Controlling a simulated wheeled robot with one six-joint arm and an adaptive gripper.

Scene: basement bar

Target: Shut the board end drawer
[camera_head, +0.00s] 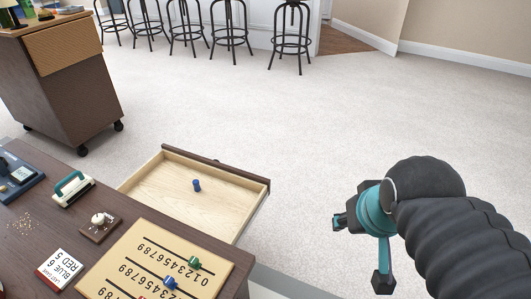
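The open drawer (160,187) sticks out from the dark wooden table, on the side by the number board (128,262). It has pale wooden insides and a dark front panel (235,172) facing the open floor, with a small dark knob on it. A small blue peg-like piece (197,186) lies inside the drawer. My gripper (362,252) is to the right of the drawer, over the carpet, and apart from it. Its fingers look spread, with nothing between them. Part of the gripper is hidden by my arm.
On the tabletop (27,222) are a teal-handled tool (73,188), a small wooden plaque (100,226), a score card (60,272) and pegs on the board. A wheeled cabinet (65,85) stands at the back left. Bar stools (290,38) line the back. The carpet beyond the drawer is clear.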

